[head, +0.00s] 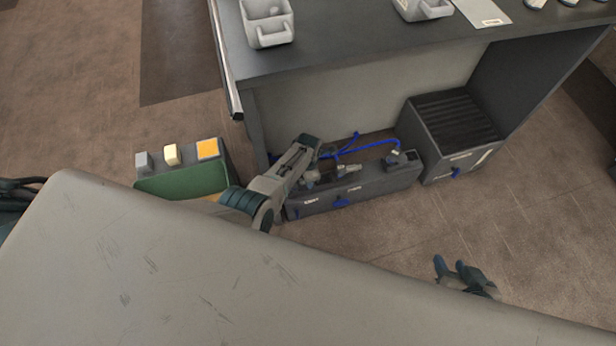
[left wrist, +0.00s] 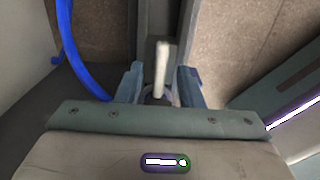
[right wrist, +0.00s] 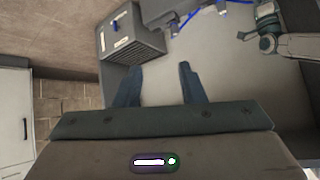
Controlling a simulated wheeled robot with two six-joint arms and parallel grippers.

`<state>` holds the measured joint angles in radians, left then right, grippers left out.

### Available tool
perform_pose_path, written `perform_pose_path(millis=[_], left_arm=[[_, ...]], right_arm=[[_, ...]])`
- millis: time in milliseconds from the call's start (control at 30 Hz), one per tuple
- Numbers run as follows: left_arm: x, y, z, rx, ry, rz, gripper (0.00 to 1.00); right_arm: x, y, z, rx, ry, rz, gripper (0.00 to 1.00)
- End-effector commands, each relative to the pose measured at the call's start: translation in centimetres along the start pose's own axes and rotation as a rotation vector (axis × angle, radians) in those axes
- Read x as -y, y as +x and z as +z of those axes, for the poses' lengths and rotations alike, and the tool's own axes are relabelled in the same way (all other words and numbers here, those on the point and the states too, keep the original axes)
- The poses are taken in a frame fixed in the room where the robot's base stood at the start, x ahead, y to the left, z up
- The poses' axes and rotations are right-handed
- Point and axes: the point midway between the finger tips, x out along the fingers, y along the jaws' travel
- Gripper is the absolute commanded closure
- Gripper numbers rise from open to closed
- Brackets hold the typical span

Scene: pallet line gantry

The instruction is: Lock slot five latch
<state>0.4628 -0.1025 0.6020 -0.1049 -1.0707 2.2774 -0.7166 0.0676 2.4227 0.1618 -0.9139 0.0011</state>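In the left wrist view a pale upright lever (left wrist: 161,72) stands between the fingers of my left gripper (left wrist: 159,76). The fingers are apart, with a gap on each side of the lever. In the head view my left arm reaches over the left end of a low dark unit (head: 375,190) with fittings and blue hoses; its fingertips are hard to make out. I cannot read which slot the lever belongs to. My right gripper (head: 450,264) is open and empty, low at the right, apart from the unit; its fingers also show in the right wrist view (right wrist: 160,68).
A dark workbench (head: 340,55) overhangs the unit and carries grey bins (head: 270,33). A ribbed dark box (head: 457,140) stands right of the unit. A green box (head: 185,182) with small blocks stands at the left. Blue hoses (head: 370,148) run behind the unit. Floor at the right is clear.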

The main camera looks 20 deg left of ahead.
Motion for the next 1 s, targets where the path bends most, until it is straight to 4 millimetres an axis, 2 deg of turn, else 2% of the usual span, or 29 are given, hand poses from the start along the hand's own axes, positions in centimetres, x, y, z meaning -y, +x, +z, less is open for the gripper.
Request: perform_pose_path(millis=[267, 467, 800, 1000], left_arm=[[-0.1, -0.8, 0.1, 0.002, 0.001, 0.002, 0.66], [0.0, -3.4, 0.1, 0.003, 0.0, 0.002, 0.66], [0.0, -8.9, 0.0, 0.002, 0.001, 0.002, 0.66], [0.0, -10.6, 0.0, 0.0, 0.0, 0.0, 0.66]], right_arm=[[-0.1, -0.4, -0.1, 0.019, -0.006, 0.005, 0.64], [-0.7, -1.7, -0.6, 0.128, -0.046, 0.038, 0.64], [-2.3, -4.5, -0.8, 0.338, -0.096, 0.119, 0.64], [-2.9, -5.3, -0.7, 0.395, -0.104, 0.144, 0.64]])
